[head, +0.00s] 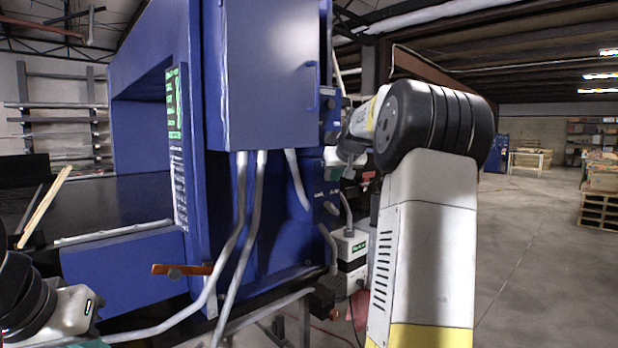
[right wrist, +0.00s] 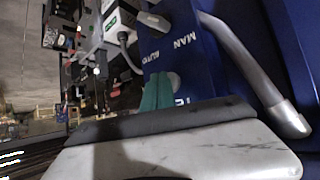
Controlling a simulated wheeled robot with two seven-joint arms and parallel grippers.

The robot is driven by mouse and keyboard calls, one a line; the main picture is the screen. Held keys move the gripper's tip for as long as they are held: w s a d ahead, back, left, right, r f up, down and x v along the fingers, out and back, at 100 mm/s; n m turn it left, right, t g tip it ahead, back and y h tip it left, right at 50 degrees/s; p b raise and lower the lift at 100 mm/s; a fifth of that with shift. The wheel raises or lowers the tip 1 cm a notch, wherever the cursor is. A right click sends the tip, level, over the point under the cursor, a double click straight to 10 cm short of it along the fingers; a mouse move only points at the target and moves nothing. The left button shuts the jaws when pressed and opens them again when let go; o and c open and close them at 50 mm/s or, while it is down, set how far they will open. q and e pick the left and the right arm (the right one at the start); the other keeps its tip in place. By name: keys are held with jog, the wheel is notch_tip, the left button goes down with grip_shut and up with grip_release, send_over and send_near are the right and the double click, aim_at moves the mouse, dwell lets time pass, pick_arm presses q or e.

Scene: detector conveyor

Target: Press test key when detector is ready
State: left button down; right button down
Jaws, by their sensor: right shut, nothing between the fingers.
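The detector (head: 260,75) is a large blue machine with an arch at its left. A green lit display (head: 174,103) is on its front edge, its text too small to read. In the right wrist view, the shut, empty teal fingers of my right gripper (right wrist: 160,91) are at a blue panel (right wrist: 190,62) lettered MAN and AUTO, partly covering more lettering. Contact cannot be told. I cannot pick out the test key. In the head view my right arm reaches the machine's right side, its fingertips unclear. My left arm is at the lower left; its fingers cannot be made out clearly.
Grey pipes (head: 240,225) run down the machine's front. A grey pipe (right wrist: 250,70) bends close beside the lettered panel. A white box with a green label (head: 351,246) stands behind my right arm. An orange handle (head: 183,269) sticks out low. Open floor (head: 530,250) lies at right.

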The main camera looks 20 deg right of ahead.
jog(key=shift+s, duration=0.1)
jog(key=shift+s+d, duration=0.3)
jog(key=shift+s, duration=0.45)
jog(key=s, duration=0.1)
jog(key=s+d, duration=0.1)
jog(key=s, duration=0.1)
jog(key=s+d, duration=0.1)
jog(key=shift+s, duration=0.3)
dwell(0.8)
